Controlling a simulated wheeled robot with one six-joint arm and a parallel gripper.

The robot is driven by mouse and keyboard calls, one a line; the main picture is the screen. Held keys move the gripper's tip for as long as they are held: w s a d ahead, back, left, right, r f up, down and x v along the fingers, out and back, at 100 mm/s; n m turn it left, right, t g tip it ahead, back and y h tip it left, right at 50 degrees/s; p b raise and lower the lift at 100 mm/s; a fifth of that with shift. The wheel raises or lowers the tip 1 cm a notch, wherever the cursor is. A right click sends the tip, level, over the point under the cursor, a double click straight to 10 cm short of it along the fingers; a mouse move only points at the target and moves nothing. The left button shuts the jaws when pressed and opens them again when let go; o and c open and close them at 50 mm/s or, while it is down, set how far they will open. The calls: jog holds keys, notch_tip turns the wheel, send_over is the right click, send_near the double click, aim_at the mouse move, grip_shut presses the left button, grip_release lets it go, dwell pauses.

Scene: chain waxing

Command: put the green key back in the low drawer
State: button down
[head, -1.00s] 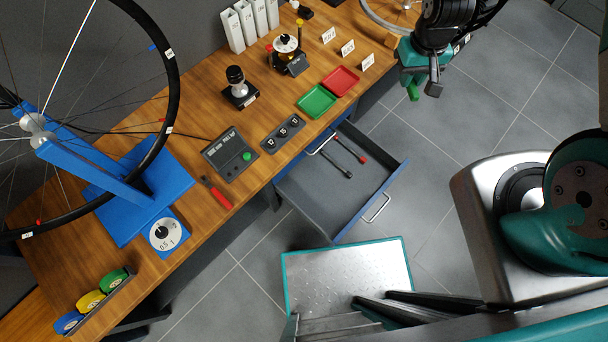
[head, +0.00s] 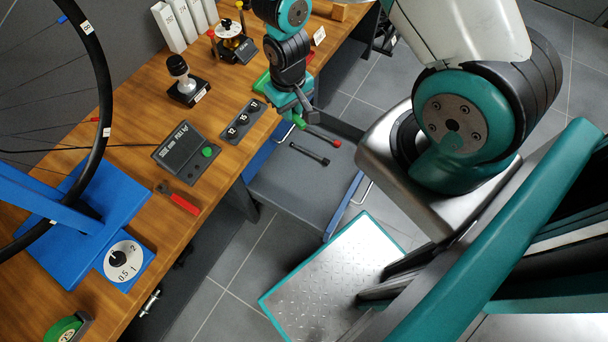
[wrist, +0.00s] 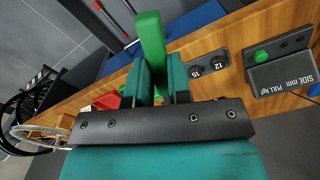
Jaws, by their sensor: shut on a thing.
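The green key (wrist: 152,38) stands up between the teal fingers of my gripper (wrist: 158,76) in the wrist view. In the head view my gripper (head: 291,108) is shut on the green key (head: 299,122), close above the bench's front edge and the back of the open drawer (head: 285,188). The drawer is blue-fronted with a grey floor. A red-tipped key (head: 322,134) and a black key (head: 310,153) lie in it. The far part of the drawer is partly hidden by my gripper and arm.
The wooden bench (head: 225,160) carries a dark tension meter (head: 187,152), a numbered socket holder (head: 239,122) and a red-handled tool (head: 180,200). A wheel on a blue stand (head: 75,220) fills the left. A metal-topped step (head: 325,285) stands on the floor before the drawer.

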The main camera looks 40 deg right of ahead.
jog(key=s+f+b, duration=0.3)
jog(key=f+b, duration=0.8)
jog(key=f, duration=0.2)
jog(key=s+a+f+b, duration=0.1)
jog(key=s+f+b, duration=0.2)
jog(key=f+b, duration=0.8)
jog(key=s+f+b, duration=0.3)
jog(key=f+b, duration=0.8)
jog(key=f, duration=0.4)
jog(key=shift+s+a+f, duration=0.1)
jog(key=shift+a+f, duration=0.1)
jog(key=shift+a, duration=0.15)
jog(key=b, duration=0.6)
send_over(308, 168)
jog(key=shift+s+a+f, duration=0.15)
jog(key=shift+a, duration=0.05)
jog(key=shift+d+f+b, duration=0.15)
jog(key=shift+f+b, duration=0.25)
jog(key=shift+f, duration=0.45)
jog(key=shift+f+b, duration=1.5)
jog(key=shift+f, duration=0.95)
jog(key=shift+f, duration=0.15)
jog(key=c, duration=1.1)
grip_release()
jog(key=shift+o, duration=0.2)
